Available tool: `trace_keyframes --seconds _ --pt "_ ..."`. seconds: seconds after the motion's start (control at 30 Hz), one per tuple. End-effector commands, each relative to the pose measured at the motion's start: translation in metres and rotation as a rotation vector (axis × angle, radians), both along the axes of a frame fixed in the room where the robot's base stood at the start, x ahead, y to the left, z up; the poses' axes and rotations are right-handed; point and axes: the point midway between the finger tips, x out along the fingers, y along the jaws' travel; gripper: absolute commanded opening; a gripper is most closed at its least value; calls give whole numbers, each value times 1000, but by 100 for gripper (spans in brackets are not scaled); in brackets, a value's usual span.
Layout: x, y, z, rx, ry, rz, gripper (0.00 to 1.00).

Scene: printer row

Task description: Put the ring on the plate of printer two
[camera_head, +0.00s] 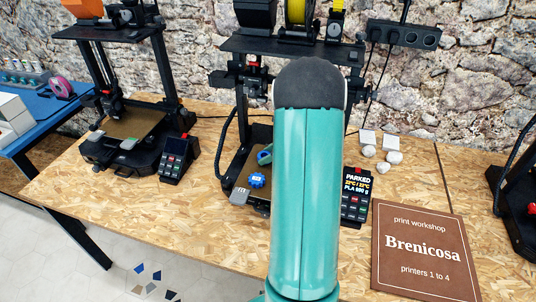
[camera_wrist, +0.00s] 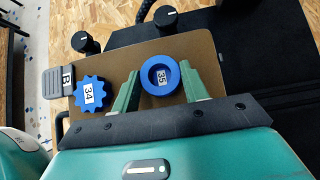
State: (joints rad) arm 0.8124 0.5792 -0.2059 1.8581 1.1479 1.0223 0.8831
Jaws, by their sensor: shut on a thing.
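The ring (camera_wrist: 160,91) is blue and round, with a white label 35 in its middle. In the wrist view it sits between the two green fingers of my gripper (camera_wrist: 160,75), which is shut on it. The tan plate (camera_wrist: 195,44) lies beneath it; whether the ring touches the plate I cannot tell. A blue gear-shaped part (camera_wrist: 90,93) labelled 34 lies on the plate to the left of the ring.
The plate has a grey tab (camera_wrist: 60,81) marked B and dark knobs (camera_wrist: 165,16) at its far edge. A display (camera_head: 355,195) reading PARKED stands right of the arm. Another printer (camera_head: 130,130) stands at left. A brown sign (camera_head: 422,275) lies front right.

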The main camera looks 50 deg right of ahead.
Motion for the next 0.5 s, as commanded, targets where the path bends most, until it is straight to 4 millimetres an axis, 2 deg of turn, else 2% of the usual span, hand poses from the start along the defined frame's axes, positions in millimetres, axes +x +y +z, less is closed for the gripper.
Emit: trace_keyframes --seconds 0.23,0.27,0.33,0.37,0.5 --pt "0 0 -3 1 0 1 20" --pt "0 0 -3 0 0 1 48" --pt "0 0 -3 0 0 1 62" --pt "0 0 -3 0 0 1 66" --pt "0 0 -3 1 0 1 66"
